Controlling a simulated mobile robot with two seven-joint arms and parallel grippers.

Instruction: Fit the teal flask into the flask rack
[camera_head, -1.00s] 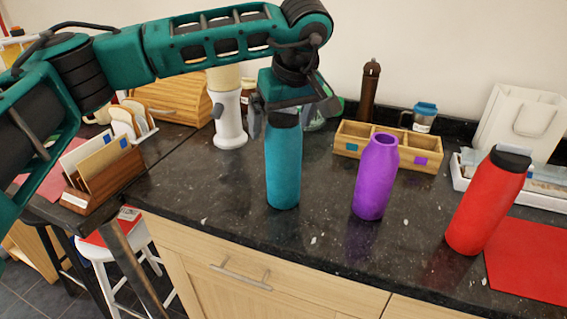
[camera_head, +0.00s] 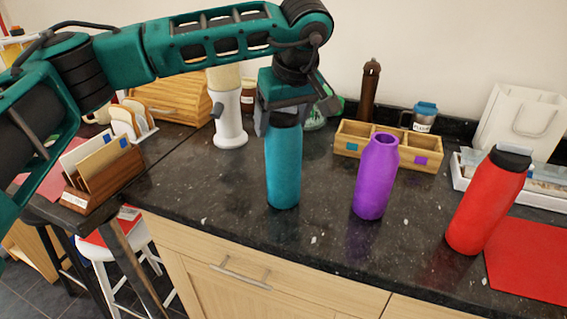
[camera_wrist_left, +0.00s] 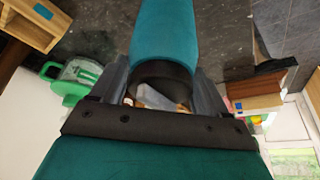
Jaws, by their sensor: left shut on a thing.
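The teal flask (camera_head: 284,170) stands upright on the dark granite counter; its body also shows in the left wrist view (camera_wrist_left: 163,32). My left gripper (camera_head: 283,116) comes from above and is shut on its dark top. The flask rack (camera_head: 347,151) is a light wooden box with open compartments, behind and to the right of the flask. Its front has a teal square at left and a purple square at right. A corner of the rack shows in the left wrist view (camera_wrist_left: 45,33). My right gripper is in neither view.
A purple flask (camera_head: 377,178) stands in front of the rack. The counter's front middle is clear.

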